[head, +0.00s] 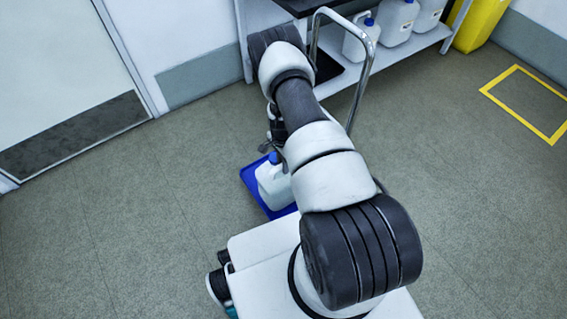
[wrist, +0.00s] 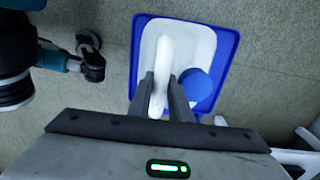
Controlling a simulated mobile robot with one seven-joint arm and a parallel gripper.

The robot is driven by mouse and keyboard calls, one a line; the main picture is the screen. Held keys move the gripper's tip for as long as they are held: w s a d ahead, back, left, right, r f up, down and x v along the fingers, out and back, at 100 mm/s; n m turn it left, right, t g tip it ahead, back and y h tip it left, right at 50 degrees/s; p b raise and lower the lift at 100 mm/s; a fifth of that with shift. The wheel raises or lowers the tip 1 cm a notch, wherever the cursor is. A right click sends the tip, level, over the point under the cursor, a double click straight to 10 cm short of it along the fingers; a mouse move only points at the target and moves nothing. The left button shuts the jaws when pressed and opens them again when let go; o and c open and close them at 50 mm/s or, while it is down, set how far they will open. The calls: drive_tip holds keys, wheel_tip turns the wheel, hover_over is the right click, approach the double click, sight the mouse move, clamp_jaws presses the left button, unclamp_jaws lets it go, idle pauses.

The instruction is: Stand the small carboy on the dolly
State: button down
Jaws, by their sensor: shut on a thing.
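The small carboy is white with a blue cap, and in the head view the carboy (head: 273,186) is partly hidden by my arm. It appears upright over the blue deck of the dolly (head: 251,180). In the wrist view the carboy (wrist: 205,48) lies within the outline of the blue dolly deck (wrist: 232,48). My gripper (wrist: 161,98) is shut on the carboy's white handle, beside the blue cap. I cannot tell whether the carboy's base touches the deck.
A metal push handle (head: 361,80) rises behind the deck. White jugs with blue caps (head: 397,22) stand on a low shelf (head: 420,42) at the back, near a yellow cabinet (head: 480,22). A yellow floor marking (head: 548,137) is at the right. The floor at left is clear.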

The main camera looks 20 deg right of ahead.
sight(281, 177)
drive_tip(key=shift+w+f+b, duration=0.15)
drive_tip(key=shift+f+b, duration=0.45)
drive_tip(key=shift+f, duration=1.2)
drive_tip(key=c, duration=1.6)
unclamp_jaws()
drive_tip(key=shift+f, duration=0.1)
drive_tip(key=shift+c, duration=0.2)
